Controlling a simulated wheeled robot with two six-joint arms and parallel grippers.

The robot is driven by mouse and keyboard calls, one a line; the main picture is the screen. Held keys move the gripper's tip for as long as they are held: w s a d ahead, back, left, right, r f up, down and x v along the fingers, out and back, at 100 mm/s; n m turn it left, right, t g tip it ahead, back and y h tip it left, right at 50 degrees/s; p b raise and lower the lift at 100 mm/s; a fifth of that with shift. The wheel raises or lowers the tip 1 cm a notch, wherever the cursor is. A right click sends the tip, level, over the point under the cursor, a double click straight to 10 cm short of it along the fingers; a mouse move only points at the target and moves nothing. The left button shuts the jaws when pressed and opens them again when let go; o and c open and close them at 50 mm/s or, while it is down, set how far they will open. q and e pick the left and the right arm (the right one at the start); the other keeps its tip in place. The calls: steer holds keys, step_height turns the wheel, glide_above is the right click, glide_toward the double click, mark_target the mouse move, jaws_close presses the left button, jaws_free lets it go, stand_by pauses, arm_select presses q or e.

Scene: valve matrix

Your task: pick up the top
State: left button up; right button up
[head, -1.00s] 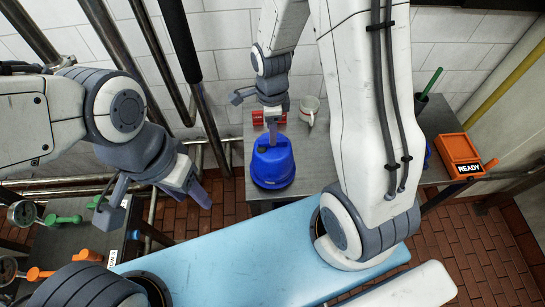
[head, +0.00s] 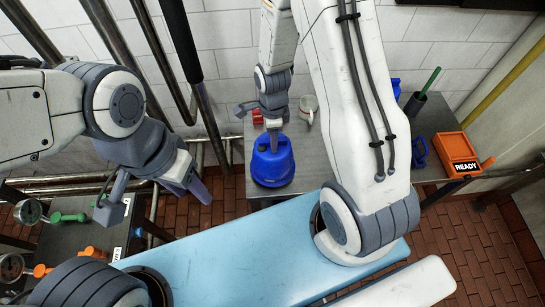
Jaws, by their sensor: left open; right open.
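A blue rounded object (head: 271,166) with a handle-like upper part stands on the grey table, near its front left edge. It may be the top, but I cannot tell for sure. My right gripper (head: 258,129) is open above it. One finger reaches down at the blue object's upper part; the other stands off to the left, behind it. I cannot tell whether the finger touches it. My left gripper (head: 154,204) is open and empty at the left, between the left bench and the blue object.
A red item (head: 257,117) and a white mug (head: 308,108) stand behind the blue object. At right are an orange box reading READY (head: 456,146), a dark cup with a green stick (head: 415,104) and another blue item (head: 419,152). The left bench (head: 82,236) bears gauges and green and orange valve handles.

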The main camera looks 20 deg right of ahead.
steer(key=shift+f, duration=0.15)
jaws_close()
stand_by(1.5)
